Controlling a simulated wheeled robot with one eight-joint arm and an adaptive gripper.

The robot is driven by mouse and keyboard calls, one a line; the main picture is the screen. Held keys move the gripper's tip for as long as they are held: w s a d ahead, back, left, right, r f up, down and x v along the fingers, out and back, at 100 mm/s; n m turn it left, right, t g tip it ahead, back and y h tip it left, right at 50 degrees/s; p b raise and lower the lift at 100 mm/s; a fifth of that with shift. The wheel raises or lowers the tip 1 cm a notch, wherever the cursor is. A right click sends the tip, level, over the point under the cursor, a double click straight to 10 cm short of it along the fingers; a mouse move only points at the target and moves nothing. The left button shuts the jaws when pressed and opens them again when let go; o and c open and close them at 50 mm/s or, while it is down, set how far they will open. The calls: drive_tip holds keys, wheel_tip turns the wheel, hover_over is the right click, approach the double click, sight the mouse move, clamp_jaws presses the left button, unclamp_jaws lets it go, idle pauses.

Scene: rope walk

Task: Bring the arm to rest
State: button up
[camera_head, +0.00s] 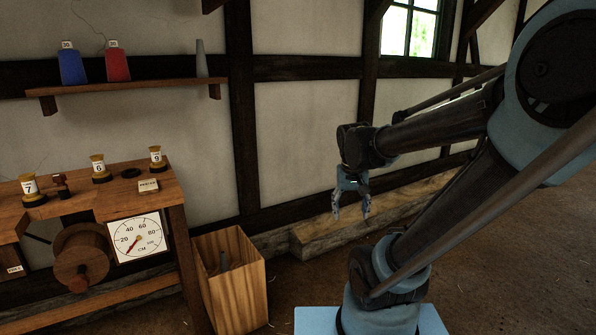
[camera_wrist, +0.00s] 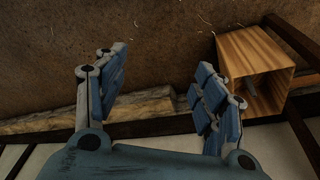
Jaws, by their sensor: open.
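My gripper (camera_head: 351,208) hangs in the air in the head view, to the right of the wooden bin and in front of the timber beam by the wall. Its fingers point down and are apart, with nothing between them. The wrist view shows the open gripper (camera_wrist: 155,90) as well, with bare brown floor beyond the fingertips. My arm comes in from the right, bent at the elbow.
A wooden bin (camera_head: 241,289) stands beside the workbench (camera_head: 180,215), with a grey object inside; the bin (camera_wrist: 272,48) is near the right finger in the wrist view. The bench carries numbered spools and a dial (camera_head: 138,237). A shelf (camera_head: 130,88) holds coloured cones. A timber beam (camera_head: 312,238) lies along the wall.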

drive_tip(key=s+d+f, duration=0.2)
drive_tip(key=s+f, duration=0.3)
drive_tip(key=s, duration=0.5)
drive_tip(key=shift+s+d+f+n+y, duration=0.3)
drive_tip(key=shift+s+d+y, duration=0.05)
drive_tip(key=shift+s+y, duration=0.05)
drive_tip(key=shift+w+f, duration=0.2)
drive_tip(key=shift+w, duration=0.2)
